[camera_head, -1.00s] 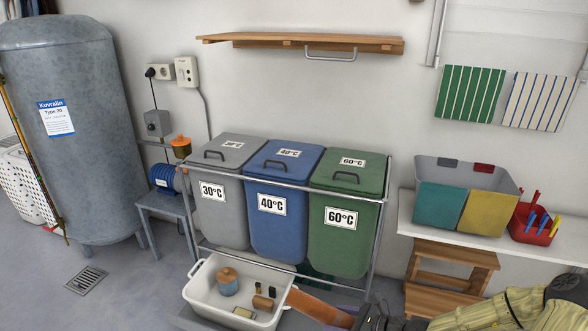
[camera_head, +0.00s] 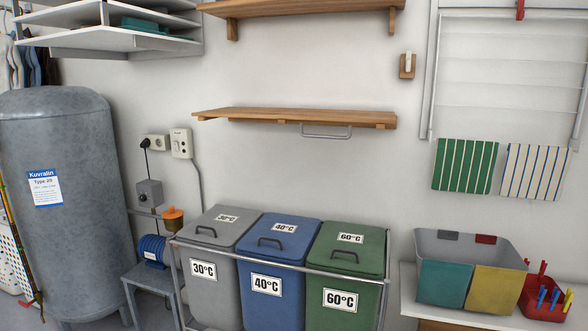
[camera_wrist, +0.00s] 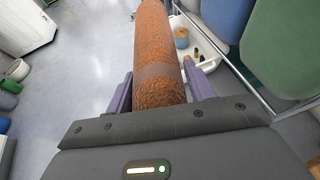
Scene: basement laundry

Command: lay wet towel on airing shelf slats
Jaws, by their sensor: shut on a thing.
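A rust-brown rolled towel (camera_wrist: 154,40) runs away from my gripper (camera_wrist: 163,86) in the wrist view. The purple fingers are shut on its near end, one on each side. A paler band crosses the roll near the fingers. Neither the gripper nor the towel shows in the head view. A wooden wall shelf (camera_head: 295,117) with a metal rail under it hangs above the lidded bins. A second wooden shelf (camera_head: 300,8) hangs higher, cut by the top edge. Both are seen nearly edge-on, so their slats and top surfaces are hard to make out.
Grey (camera_head: 215,228), blue (camera_head: 280,240) and green (camera_head: 345,246) bins stand below the lower shelf. A grey tank (camera_head: 60,200) is at left. Striped cloths (camera_head: 465,165) hang at right under a wall rack. A white tub (camera_wrist: 208,48) lies beyond the towel in the wrist view.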

